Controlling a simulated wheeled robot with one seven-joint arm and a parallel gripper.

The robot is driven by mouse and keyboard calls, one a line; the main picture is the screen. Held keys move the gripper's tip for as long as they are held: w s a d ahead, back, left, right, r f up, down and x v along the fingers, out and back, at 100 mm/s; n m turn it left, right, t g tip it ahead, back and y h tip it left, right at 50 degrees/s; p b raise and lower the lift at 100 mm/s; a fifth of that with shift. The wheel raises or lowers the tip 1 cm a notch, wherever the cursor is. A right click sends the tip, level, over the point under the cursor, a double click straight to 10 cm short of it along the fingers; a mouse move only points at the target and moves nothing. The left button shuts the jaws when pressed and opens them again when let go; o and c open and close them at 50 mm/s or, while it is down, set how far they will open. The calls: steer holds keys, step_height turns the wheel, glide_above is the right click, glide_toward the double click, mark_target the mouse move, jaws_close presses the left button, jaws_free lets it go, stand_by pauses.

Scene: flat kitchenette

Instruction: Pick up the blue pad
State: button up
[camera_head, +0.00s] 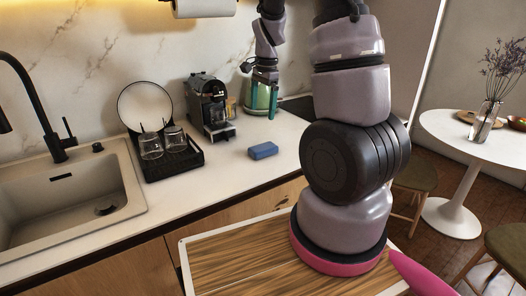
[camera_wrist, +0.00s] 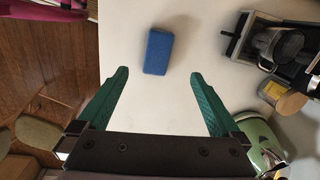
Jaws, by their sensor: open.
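The blue pad (camera_head: 263,151) lies flat on the white countertop, near its front edge, in the head view. In the wrist view the blue pad (camera_wrist: 158,51) is ahead of my fingertips and roughly centred between their lines. My gripper (camera_wrist: 158,74) is open and empty, with its two green fingers apart. In the head view my gripper (camera_head: 262,98) is above the back of the counter, behind the pad and apart from it. It partly covers the green kettle there.
A coffee machine (camera_head: 210,106) and a black drying rack (camera_head: 174,160) with glasses stand left of the pad. The green kettle (camera_wrist: 262,142) is close to my gripper's right side. The sink (camera_head: 75,190) is further left. Counter around the pad is clear.

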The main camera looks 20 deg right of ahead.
steer(key=m, duration=0.1)
glide_above(263, 146)
step_height(263, 146, down, 5)
steer(key=shift+g+h, duration=0.3)
steer(key=shift+g, duration=0.1)
steer(key=f, duration=0.5)
steer(key=shift+s+d, duration=0.35)
steer(key=shift+d, duration=0.05)
steer(key=shift+w+a+f, duration=0.1)
steer(key=shift+a+f, duration=0.1)
steer(key=shift+f, duration=1.25)
steer(key=shift+w+a+f, duration=0.1)
steer(key=shift+a+f, duration=0.1)
steer(key=shift+f, duration=1.2)
steer(key=c, duration=1.3)
